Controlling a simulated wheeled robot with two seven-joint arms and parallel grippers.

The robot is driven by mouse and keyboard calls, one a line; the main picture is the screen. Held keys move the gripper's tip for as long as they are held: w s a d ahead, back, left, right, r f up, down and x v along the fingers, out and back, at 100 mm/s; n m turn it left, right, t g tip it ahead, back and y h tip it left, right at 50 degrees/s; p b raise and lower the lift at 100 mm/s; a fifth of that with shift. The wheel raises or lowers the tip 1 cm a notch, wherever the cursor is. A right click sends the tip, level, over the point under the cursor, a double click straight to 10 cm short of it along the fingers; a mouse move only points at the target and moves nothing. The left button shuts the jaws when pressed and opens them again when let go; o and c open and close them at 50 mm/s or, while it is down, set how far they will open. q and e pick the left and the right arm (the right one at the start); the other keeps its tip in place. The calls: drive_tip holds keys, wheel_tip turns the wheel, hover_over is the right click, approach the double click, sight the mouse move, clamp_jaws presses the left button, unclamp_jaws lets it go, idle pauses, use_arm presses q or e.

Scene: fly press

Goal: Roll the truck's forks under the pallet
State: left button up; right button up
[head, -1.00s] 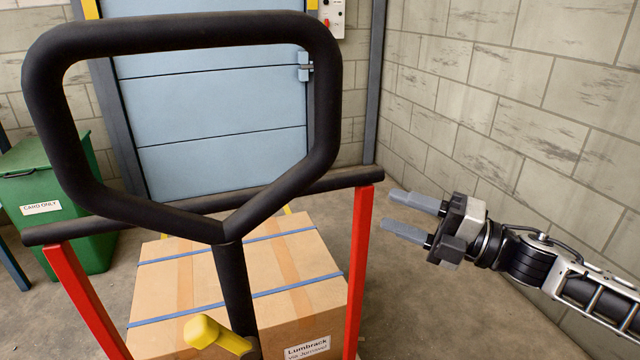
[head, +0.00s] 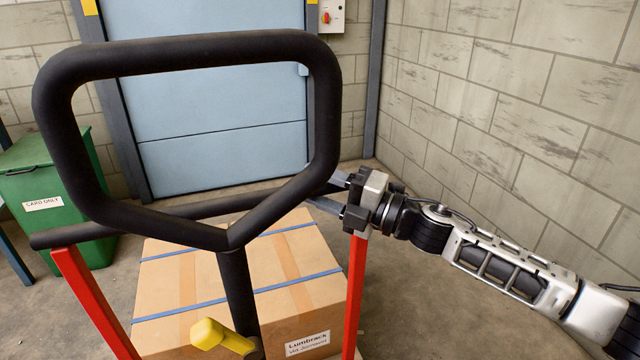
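The truck shows a black loop handle (head: 186,54) on a black stem (head: 238,290), with a yellow lever (head: 218,337) low on it. Behind the loop, a black crossbar (head: 110,230) rests on red uprights (head: 92,300). My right gripper (head: 328,192) is at the right end of the crossbar. Its grey fingers are apart, with the bar seemingly between them; the loop's right side partly hides their tips. A strapped cardboard box (head: 160,290) labelled "Lumbrack" stands beyond the crossbar. The forks and pallet cannot be made out. My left gripper is out of view.
A green bin (head: 50,215) labelled "CARD ONLY" stands at the left. A blue shutter door (head: 215,130) is behind the box, with a control box (head: 331,17) beside it. A block wall (head: 500,100) bounds the right. Concrete floor (head: 420,300) is clear right of the box.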

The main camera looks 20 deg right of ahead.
drive_tip(key=shift+c, duration=0.4)
clamp_jaws()
drive_tip(key=shift+w+d+r, duration=0.1)
drive_tip(key=shift+w+r, duration=0.2)
drive_tip(key=shift+w, duration=0.15)
drive_tip(key=shift+w+f, duration=0.25)
drive_tip(key=shift+w, duration=0.25)
drive_tip(key=shift+c, duration=1.7)
unclamp_jaws()
drive_tip(key=shift+w, duration=0.1)
drive_tip(key=o, duration=0.4)
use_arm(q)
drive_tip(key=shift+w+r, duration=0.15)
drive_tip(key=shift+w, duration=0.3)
use_arm(e)
drive_tip(key=shift+s, duration=0.2)
